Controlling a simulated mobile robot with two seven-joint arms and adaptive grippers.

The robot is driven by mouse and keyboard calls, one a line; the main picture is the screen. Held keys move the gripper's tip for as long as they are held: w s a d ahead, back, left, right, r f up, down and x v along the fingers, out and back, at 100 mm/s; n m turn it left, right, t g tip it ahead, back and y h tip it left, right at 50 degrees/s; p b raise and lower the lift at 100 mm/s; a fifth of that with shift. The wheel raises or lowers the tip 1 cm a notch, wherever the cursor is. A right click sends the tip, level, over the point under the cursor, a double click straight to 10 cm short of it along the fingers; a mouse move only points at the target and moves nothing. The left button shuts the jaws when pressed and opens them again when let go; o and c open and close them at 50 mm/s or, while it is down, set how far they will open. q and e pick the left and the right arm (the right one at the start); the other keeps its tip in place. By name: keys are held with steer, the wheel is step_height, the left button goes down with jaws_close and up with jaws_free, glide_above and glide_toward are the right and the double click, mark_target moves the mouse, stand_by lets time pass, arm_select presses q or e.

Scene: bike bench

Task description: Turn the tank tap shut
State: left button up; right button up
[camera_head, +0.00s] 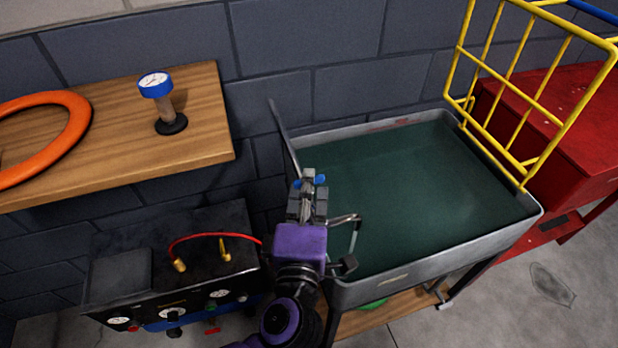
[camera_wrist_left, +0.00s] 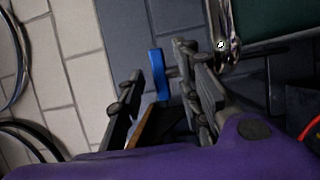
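The tank (camera_head: 400,268) is a grey metal basin filled with dark green liquid, right of centre in the head view. The tap has a chrome spout (camera_head: 345,218) at the tank's left side and a blue handle (camera_head: 320,180). My left gripper (camera_head: 308,184) is over the handle and hides much of it. In the left wrist view, the blue handle (camera_wrist_left: 158,75) stands between my separated fingers, closer to the right-hand finger. I cannot tell whether it touches that finger. The chrome pipe (camera_wrist_left: 222,35) is beyond that finger. My right gripper is not in view.
A wooden shelf (camera_head: 205,115) at the left holds a blue-topped gauge (camera_head: 156,85) and an orange ring (camera_head: 60,145). A black box (camera_head: 125,285) with a red hose (camera_head: 205,236) is below. A yellow rack (camera_head: 530,95) and red cabinet (camera_head: 565,130) stand right of the tank.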

arm_select(q)
steer(key=shift+w+d, duration=0.1)
steer(key=shift+w, duration=1.1)
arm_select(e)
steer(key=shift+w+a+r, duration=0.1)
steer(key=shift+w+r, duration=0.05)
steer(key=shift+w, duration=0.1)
arm_select(q)
jaws_close()
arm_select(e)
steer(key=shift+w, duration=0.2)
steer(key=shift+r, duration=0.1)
